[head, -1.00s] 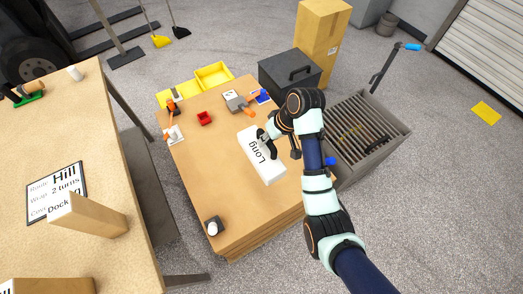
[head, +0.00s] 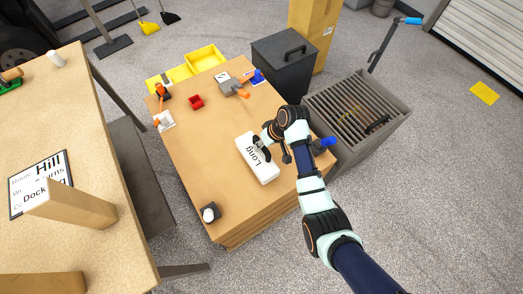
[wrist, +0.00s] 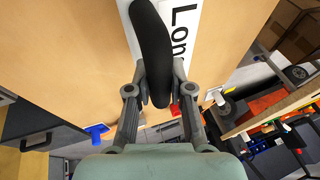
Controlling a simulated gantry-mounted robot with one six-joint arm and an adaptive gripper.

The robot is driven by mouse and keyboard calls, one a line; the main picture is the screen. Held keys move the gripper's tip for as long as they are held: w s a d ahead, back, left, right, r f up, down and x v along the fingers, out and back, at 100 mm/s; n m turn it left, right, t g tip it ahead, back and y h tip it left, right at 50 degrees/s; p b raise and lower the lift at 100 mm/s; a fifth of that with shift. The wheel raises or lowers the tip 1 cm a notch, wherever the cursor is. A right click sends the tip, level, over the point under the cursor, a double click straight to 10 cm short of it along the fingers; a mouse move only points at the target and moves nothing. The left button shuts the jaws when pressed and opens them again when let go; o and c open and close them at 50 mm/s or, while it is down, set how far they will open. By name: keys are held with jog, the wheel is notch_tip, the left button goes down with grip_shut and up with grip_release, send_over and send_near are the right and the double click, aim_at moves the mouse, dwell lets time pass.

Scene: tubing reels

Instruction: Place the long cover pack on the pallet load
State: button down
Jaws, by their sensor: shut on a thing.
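The long cover pack (head: 258,168) is a white box lettered "Long", over the near middle of the pallet load (head: 190,165), a stack topped with brown board. I cannot tell whether the pack touches the top.
On the load's far side are yellow bins (head: 205,59), a red box (head: 196,101) and a grey-orange tool (head: 232,85). A small dark holder (head: 210,213) stands at its near-left corner. A grated grey bin (head: 365,115) and dark lidded box (head: 285,65) flank it. The load's left-middle is clear.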

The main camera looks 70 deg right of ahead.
notch_tip(320, 180, down, 4)
jog(key=shift+r+b, duration=0.2)
jog(key=shift+b, duration=0.3)
jog(key=shift+f, duration=0.1)
jog(key=c, duration=1)
grip_release()
jog(key=shift+c, duration=0.2)
jog(key=p+v, duration=0.4)
jog(key=v, duration=0.8)
jog(key=shift+p, duration=0.3)
jog(key=shift+w+a, duration=0.1)
